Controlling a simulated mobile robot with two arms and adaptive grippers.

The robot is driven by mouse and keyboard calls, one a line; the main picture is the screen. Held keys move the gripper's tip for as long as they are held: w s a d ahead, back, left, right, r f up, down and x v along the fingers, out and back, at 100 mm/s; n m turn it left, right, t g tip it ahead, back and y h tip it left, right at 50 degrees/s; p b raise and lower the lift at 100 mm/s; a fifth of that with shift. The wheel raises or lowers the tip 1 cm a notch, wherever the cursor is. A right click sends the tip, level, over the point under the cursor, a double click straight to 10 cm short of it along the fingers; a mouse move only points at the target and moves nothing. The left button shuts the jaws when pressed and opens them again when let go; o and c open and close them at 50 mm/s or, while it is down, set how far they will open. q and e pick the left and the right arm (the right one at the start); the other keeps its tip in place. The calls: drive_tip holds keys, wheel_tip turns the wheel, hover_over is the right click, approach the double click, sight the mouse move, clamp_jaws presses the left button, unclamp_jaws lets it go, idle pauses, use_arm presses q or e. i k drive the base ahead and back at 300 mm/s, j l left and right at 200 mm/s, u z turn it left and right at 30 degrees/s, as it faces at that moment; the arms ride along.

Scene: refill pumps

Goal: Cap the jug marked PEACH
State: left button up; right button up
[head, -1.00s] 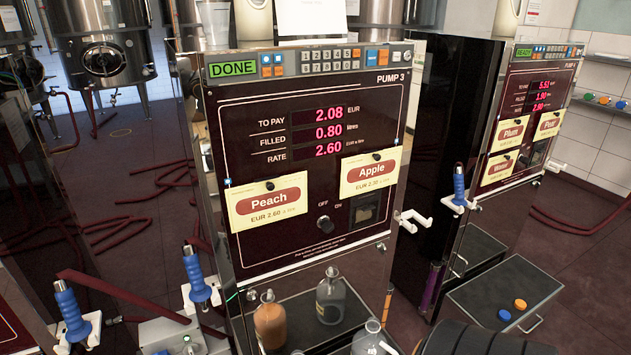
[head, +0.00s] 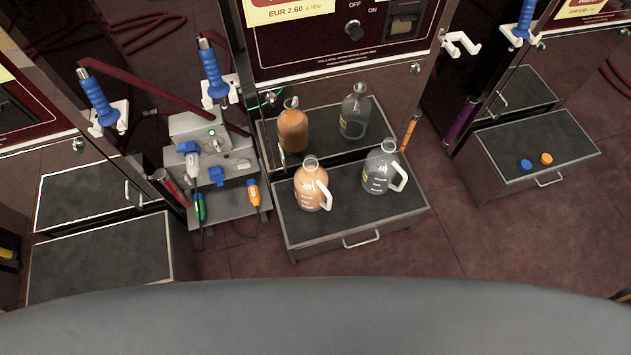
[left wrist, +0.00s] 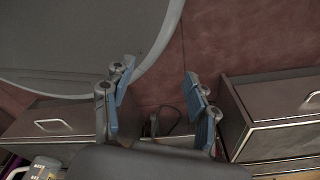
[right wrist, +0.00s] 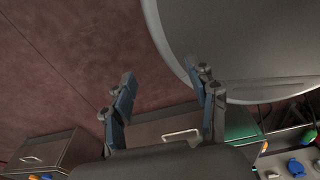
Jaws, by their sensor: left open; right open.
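A jug with orange-brown liquid (head: 311,190) stands upright on the shelf in front of the middle pump, its neck showing no cap. Its label is too small to read. A clear jug (head: 378,172) with a white handle stands to its right, also uncapped. A blue disc (head: 525,164) and an orange disc (head: 546,159), which look like caps, lie on the right pump's shelf. My left gripper (left wrist: 160,75) and right gripper (right wrist: 160,75) are open and empty in their wrist views, away from the jugs and discs. Neither shows in the head view.
The jugs' shelf (head: 300,232) has bare room in front of them. Polished panels behind reflect the jugs. A grey box (head: 225,168) with coloured connectors stands left of it. Blue-handled nozzles (head: 98,100) hang further left. My grey base fills the bottom of the head view.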

sight(310, 180)
drive_tip(key=z, duration=1.8)
drive_tip(key=u, duration=1.8)
drive_tip(key=i+l+z, duration=0.15)
drive_tip(key=l, duration=0.5)
drive_tip(key=i+l+z, duration=0.15)
drive_tip(key=i+l, duration=0.3)
drive_tip(key=l, duration=0.2)
drive_tip(key=i+l+z, duration=0.15)
drive_tip(key=i+l, duration=0.15)
drive_tip(key=l, duration=0.3)
drive_tip(key=i+l+z, duration=0.15)
drive_tip(key=i+l, duration=0.25)
drive_tip(key=l, duration=0.2)
drive_tip(key=i+l+z, duration=0.15)
drive_tip(key=i+l, duration=0.25)
drive_tip(key=l, duration=0.1)
